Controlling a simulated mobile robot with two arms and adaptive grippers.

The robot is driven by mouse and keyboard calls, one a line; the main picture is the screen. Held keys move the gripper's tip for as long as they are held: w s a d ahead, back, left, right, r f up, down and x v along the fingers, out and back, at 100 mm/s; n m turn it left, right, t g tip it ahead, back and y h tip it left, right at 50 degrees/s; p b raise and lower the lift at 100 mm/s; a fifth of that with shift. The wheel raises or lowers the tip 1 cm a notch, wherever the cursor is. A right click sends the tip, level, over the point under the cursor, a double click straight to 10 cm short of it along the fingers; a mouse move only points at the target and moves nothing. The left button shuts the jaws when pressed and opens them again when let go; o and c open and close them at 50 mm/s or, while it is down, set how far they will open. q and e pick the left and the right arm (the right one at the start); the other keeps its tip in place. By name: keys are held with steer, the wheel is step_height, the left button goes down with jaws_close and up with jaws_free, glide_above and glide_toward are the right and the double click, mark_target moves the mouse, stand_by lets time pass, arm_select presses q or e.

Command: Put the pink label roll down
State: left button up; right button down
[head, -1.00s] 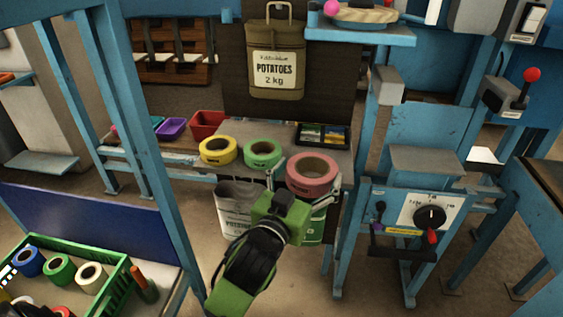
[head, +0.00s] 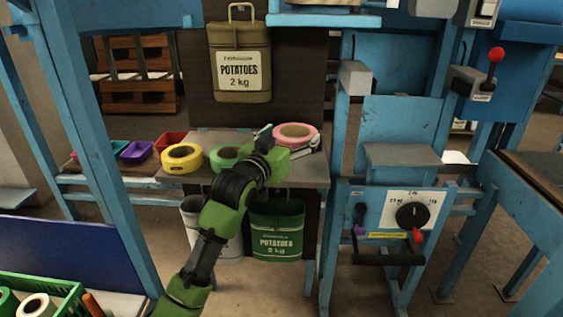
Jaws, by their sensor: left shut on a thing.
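The pink label roll (head: 296,130) is over the back right part of the grey shelf (head: 316,172). My left gripper (head: 291,139) is shut on it, with a finger on either side of the roll. Whether the roll touches the shelf or hangs just above it, I cannot tell. The yellow label roll (head: 181,158) lies flat at the shelf's left. The green label roll (head: 222,157) lies beside it, partly hidden by my left arm. My right gripper is not in view.
A brown potato sack (head: 240,60) hangs behind the shelf. A green potato sack (head: 276,235) and a pale sack (head: 206,228) hang below its front. A machine with a dial (head: 412,215) stands to the right. Small bins (head: 136,152) sit left.

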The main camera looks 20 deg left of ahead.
arm_select(q)
steer(key=w+a+f, duration=0.1)
steer(key=w+f, duration=0.1)
steer(key=f, duration=0.1)
steer(key=w+a+f+b, duration=0.1)
steer(key=f, duration=0.1)
steer(key=shift+a+f, duration=0.2)
steer(key=shift+a, duration=0.1)
step_height(320, 180, down, 3)
steer(key=shift+a+b, duration=0.1)
steer(key=shift+b, duration=0.45)
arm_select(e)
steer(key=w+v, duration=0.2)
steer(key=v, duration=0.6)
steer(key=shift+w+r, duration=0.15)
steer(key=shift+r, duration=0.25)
arm_select(q)
steer(key=shift+f, duration=0.2)
steer(key=o, duration=1.3)
steer(key=shift+r, duration=0.1)
